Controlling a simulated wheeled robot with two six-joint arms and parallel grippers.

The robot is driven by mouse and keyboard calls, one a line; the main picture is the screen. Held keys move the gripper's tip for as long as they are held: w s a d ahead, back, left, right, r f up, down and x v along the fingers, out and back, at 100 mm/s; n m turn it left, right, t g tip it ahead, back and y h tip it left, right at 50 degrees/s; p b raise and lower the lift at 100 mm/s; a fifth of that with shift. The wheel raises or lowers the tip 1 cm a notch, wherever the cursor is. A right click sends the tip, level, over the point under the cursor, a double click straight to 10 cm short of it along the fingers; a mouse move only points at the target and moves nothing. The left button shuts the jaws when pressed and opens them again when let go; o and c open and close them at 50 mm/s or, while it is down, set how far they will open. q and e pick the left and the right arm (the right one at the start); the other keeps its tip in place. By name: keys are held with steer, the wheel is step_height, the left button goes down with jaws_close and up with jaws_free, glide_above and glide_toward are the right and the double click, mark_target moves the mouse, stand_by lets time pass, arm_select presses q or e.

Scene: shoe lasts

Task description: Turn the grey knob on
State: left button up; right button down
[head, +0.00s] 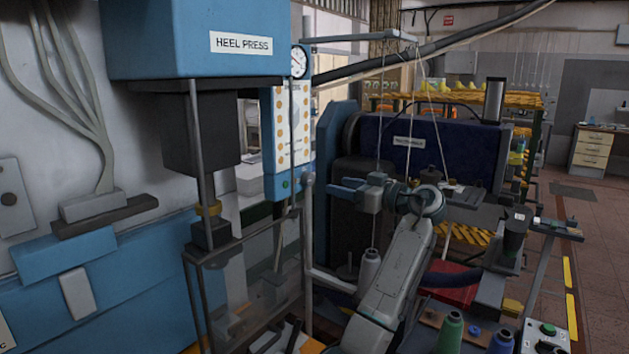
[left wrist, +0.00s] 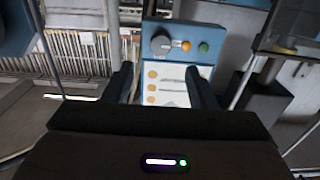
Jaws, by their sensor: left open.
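The grey knob (left wrist: 161,44) sits on a blue control panel (left wrist: 150,28) in the left wrist view, beside an orange button (left wrist: 186,45) and a green button (left wrist: 204,47). In the head view the panel (head: 272,150) hangs at the heel press, with a green button near its bottom; I cannot make out the knob there. My left gripper (head: 341,188) is open and empty, right of the panel and pointing toward it. In the left wrist view its two fingers (left wrist: 159,78) stand apart below the knob, over the chart, not touching the knob. My right gripper is not in view.
The heel press (head: 195,40) with its glass guard (head: 265,270) stands left of the panel. A dark blue machine (head: 440,150) is behind my left arm. Thread spools (head: 450,332) and a small button box (head: 545,338) are at the bottom right.

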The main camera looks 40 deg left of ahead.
mark_target(311, 178)
arm_select(q)
steer(key=a+p, duration=0.1)
steer(key=a, duration=0.1)
steer(key=a+p, duration=0.1)
steer(key=a, duration=0.2)
steer(key=s+a+p, duration=0.1)
steer(key=a, duration=0.2)
steer(key=shift+r, duration=0.1)
steer(key=shift+a, duration=0.1)
steer(key=c, duration=1)
